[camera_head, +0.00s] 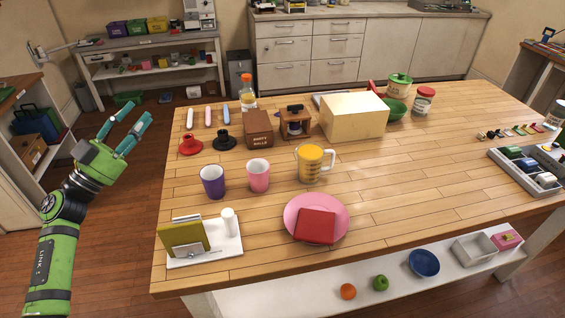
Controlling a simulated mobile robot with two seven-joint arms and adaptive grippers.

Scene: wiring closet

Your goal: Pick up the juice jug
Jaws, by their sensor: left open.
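The juice jug (311,164) looks like a clear jug of orange-yellow juice with a handle on its right side. It stands upright near the middle of the wooden table (400,180). My left gripper (139,113) is open and empty. It is over the floor beyond the table's left edge, well apart from the jug. My right gripper is out of view.
A purple cup (213,182) and a pink cup (258,175) stand left of the jug. A pink plate (340,222) with a red square item lies in front. A brown box (259,129), a wooden grinder (296,123) and a cream box (352,116) stand behind.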

